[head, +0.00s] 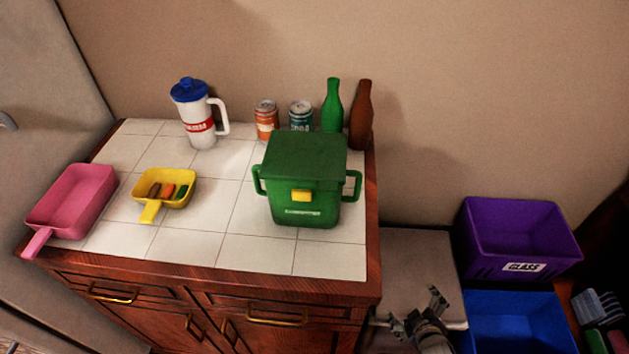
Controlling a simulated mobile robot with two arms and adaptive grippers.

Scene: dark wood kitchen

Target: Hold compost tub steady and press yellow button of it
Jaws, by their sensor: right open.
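The green compost tub (302,165) stands upright on the white tiled counter, near its right side. Its lid is down, and it has a handle on each side. The yellow button (302,195) is on the front of the tub, just below the lid. My right gripper (420,304) is open and empty, low and to the right of the counter, well apart from the tub. My left gripper is not in the picture.
A pink scoop (75,200) and a yellow scoop (168,187) with small items lie left. Behind are a white jug (197,120), two cans (266,120), a green bottle (332,107) and a brown bottle (362,115). Purple (485,255) and blue bins (488,325) stand right.

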